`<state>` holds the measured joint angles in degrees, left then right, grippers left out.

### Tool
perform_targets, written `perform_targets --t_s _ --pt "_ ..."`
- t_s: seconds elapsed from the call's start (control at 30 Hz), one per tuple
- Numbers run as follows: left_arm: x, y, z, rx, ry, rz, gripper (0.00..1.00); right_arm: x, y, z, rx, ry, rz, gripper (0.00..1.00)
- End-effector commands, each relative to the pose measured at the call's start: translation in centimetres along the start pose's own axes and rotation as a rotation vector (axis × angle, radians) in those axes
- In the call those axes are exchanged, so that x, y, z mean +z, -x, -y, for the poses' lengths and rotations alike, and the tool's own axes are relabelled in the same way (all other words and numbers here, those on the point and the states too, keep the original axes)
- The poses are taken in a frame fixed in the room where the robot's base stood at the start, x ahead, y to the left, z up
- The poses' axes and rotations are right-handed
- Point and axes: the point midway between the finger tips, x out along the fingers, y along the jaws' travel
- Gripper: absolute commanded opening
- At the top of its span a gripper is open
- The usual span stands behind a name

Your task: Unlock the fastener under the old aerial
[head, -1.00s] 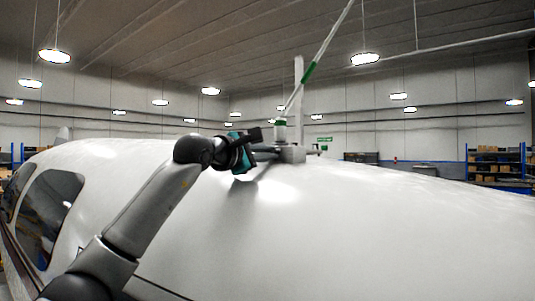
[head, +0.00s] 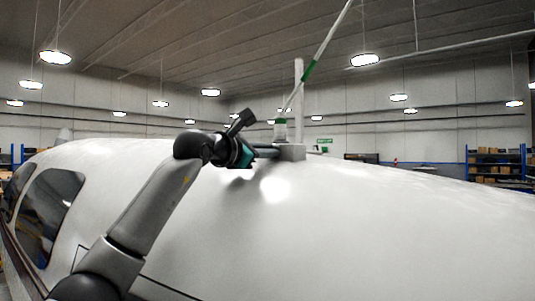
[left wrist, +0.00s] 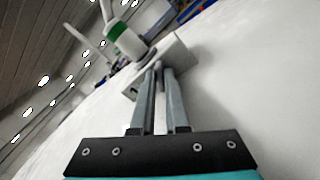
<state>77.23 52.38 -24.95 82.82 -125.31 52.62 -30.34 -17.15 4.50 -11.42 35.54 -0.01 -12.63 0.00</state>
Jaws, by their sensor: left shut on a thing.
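The old aerial (head: 318,55) is a long thin white rod with green bands, leaning up to the right. Its white and green base (head: 281,131) stands on a grey mount block (head: 293,152) on top of the white fuselage. Both base (left wrist: 124,40) and block (left wrist: 172,52) show in the left wrist view. My left gripper (head: 275,152) reaches in from the left at the block's side. In the left wrist view its fingers (left wrist: 159,75) are shut on a small grey fastener (left wrist: 158,68) at the block, mostly hidden between them. My right gripper is not in view.
The curved white fuselage (head: 350,220) fills the lower view, with dark windows (head: 48,212) at left. A white upright post (head: 299,88) stands just behind the mount block. Shelves with boxes (head: 495,162) stand far off at right. The fuselage right of the block is clear.

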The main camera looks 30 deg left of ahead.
Motion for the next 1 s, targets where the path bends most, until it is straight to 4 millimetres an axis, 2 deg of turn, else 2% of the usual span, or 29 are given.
perform_targets --t_s 0.5,0.7,1.0 --pt "-0.1 0.0 -0.1 -0.001 0.461 -0.001 0.00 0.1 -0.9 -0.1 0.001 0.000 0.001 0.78" --pt "-0.1 0.0 -0.2 -0.001 0.581 0.000 0.00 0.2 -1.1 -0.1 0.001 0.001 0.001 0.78" --pt "-0.1 0.0 -0.2 -0.001 0.671 -0.001 0.00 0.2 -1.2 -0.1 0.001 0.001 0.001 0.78"
